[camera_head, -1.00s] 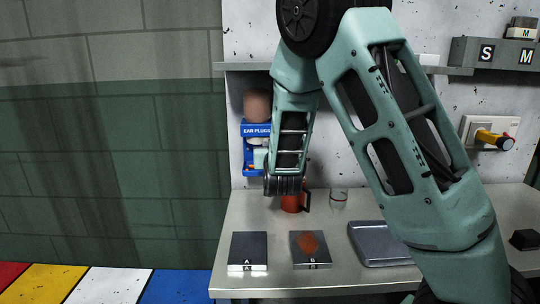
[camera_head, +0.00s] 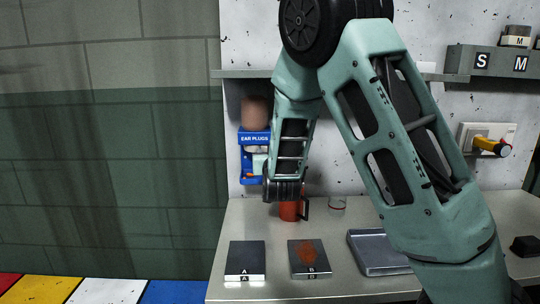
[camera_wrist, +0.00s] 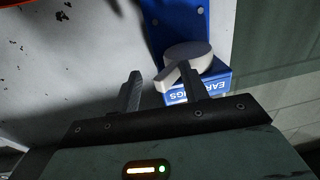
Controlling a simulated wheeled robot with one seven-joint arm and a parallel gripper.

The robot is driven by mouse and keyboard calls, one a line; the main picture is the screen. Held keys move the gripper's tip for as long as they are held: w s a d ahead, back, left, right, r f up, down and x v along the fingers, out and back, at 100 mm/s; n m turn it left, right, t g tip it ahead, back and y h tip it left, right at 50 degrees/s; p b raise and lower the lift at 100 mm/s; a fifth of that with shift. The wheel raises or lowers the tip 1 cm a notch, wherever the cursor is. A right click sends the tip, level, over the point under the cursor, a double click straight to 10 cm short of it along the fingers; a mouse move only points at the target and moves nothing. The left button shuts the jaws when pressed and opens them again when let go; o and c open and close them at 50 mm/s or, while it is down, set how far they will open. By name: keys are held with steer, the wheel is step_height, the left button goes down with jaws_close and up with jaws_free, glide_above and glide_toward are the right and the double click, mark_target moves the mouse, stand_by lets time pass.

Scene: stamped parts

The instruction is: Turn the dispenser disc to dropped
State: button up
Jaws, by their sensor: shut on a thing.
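The blue ear plug dispenser (camera_head: 255,137) hangs on the wall panel, with a brown rounded container (camera_head: 255,112) on top. In the wrist view its blue body (camera_wrist: 190,22) carries a pale grey disc (camera_wrist: 188,54) with a tab (camera_wrist: 168,76) pointing towards the lower left. My gripper (camera_wrist: 160,72) has one finger on each side of the tab. The right finger overlaps the tab; a gap shows by the left one, and the contact is hard to see. In the head view my forearm and wrist hide the fingers.
Plates A (camera_head: 246,257) and B (camera_head: 309,257) and a grey tray (camera_head: 372,248) lie in front. A shelf (camera_head: 242,74) runs above the dispenser.

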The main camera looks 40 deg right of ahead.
steer(key=shift+s+d, duration=0.15)
steer(key=shift+d, duration=0.35)
steer(key=a+b+v, duration=0.1)
steer(key=b+v, duration=1.3)
steer(key=v, duration=0.3)
steer(key=shift+a, duration=0.15)
